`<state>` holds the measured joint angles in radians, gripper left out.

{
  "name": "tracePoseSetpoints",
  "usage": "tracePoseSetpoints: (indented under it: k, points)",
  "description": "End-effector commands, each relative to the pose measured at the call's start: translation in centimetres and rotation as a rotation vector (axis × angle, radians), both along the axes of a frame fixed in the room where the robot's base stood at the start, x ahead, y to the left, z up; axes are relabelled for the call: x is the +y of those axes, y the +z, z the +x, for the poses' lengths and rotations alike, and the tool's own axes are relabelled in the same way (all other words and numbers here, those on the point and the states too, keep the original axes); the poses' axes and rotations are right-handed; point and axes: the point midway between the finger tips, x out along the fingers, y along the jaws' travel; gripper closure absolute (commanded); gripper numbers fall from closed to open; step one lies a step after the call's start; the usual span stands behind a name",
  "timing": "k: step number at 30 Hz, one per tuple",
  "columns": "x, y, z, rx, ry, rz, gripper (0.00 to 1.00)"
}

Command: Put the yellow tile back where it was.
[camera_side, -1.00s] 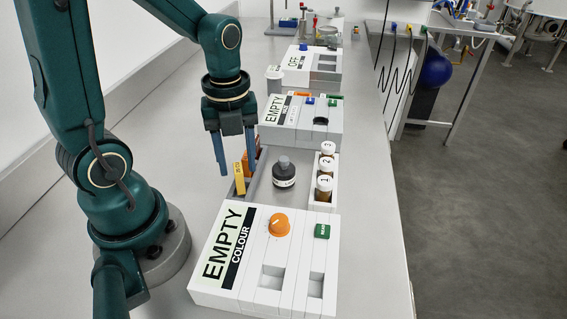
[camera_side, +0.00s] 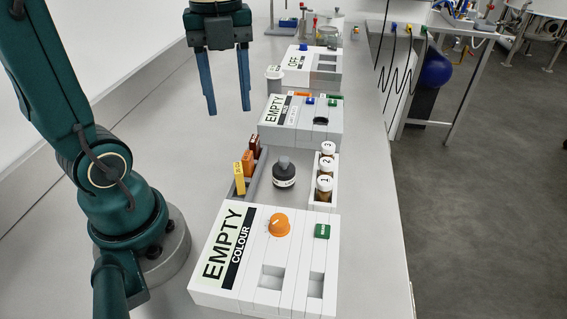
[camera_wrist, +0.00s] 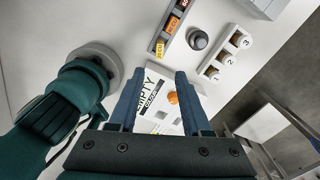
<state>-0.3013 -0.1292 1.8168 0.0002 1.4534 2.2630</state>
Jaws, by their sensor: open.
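The yellow tile (camera_side: 240,184) stands upright in the near end of the narrow grey rack (camera_side: 254,181), with an orange tile (camera_side: 248,162) and a dark brown-red tile (camera_side: 255,146) behind it in the same rack. The yellow tile also shows in the wrist view (camera_wrist: 159,47) at the rack's end. My gripper (camera_side: 228,112) is open and empty, raised well above the bench and apart from the tiles. In the wrist view its two fingers (camera_wrist: 160,88) are spread, with the white COLOUR box (camera_wrist: 155,105) below between them.
The COLOUR box (camera_side: 255,225) reads EMPTY and has an orange knob, a green button and recesses. More white boxes stand behind.

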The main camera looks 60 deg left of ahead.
Motion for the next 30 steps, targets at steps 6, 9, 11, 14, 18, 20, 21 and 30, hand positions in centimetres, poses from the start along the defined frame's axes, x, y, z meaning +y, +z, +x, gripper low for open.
tracePoseSetpoints:
  k: [6,9,11,14,18,20,21,30]
  points:
    - [-0.7,0.1,-0.4,-0.048,0.181,0.008,0.52]
    - [-1.5,-0.2,-0.8,-0.104,0.393,0.003,0.52]
    - [-2.0,-0.4,-1.1,-0.144,0.539,-0.009,0.52]
    - [-2.8,-0.8,-1.5,-0.205,0.784,-0.047,0.52]
    - [-3.8,-1.4,-2.1,-0.278,1.124,-0.133,0.52]
    - [-4.2,-1.8,-2.4,-0.302,1.267,-0.183,0.52]
    - [-4.4,-2.0,-2.6,-0.313,1.361,-0.218,0.52]
    - [-5.7,-3.1,-3.4,-0.329,1.845,-0.445,0.52]
